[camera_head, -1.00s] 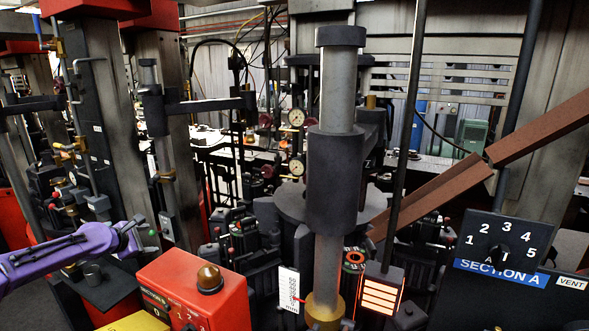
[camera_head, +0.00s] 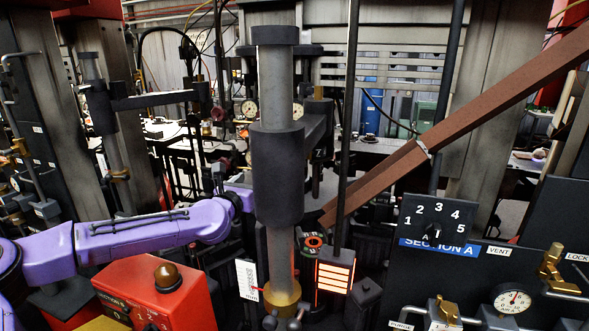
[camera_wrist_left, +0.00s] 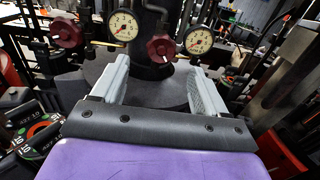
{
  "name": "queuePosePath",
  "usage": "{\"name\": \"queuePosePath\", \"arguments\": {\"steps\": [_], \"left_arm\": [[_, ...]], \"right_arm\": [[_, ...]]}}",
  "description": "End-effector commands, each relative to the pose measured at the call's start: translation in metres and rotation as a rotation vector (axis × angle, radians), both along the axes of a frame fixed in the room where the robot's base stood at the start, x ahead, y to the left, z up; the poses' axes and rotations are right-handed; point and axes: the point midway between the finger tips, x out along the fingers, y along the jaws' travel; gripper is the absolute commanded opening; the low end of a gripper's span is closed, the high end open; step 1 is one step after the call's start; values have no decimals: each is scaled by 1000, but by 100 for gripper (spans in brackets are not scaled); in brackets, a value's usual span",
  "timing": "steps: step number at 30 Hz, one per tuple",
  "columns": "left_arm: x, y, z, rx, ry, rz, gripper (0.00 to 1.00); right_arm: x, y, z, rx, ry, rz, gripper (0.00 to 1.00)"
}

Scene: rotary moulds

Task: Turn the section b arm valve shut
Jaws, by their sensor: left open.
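Two dark red round valve knobs show in the left wrist view, a left one (camera_wrist_left: 66,33) and a right one (camera_wrist_left: 160,48), each beside a white dial gauge. I cannot read which one is the section b arm valve. My left gripper (camera_wrist_left: 160,66) is open and empty. Its two grey fingers point toward the knobs and gauges, with the right knob roughly between them and beyond the tips. In the head view my purple left arm reaches in from the left, and its gripper is hidden behind the thick post. My right gripper is not in view.
The thick grey post (camera_head: 278,180) stands close in front, on a brass base. A red section B box (camera_head: 157,290) is at lower left. The section A panel (camera_head: 437,225) is at right, with brass valves and a gauge (camera_head: 512,299). A brown beam (camera_head: 440,135) slants across.

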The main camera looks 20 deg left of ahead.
Motion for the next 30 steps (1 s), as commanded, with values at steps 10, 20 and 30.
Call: {"name": "queuePosePath", "arguments": {"steps": [10, 20, 30], "left_arm": [[52, -3, 1, -22, -2, 9, 74], [100, 1, 1, -25, -3, 8, 74], [103, 1, 1, -26, -4, 8, 61]], "right_arm": [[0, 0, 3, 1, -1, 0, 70], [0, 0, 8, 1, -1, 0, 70], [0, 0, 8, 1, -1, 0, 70]]}}
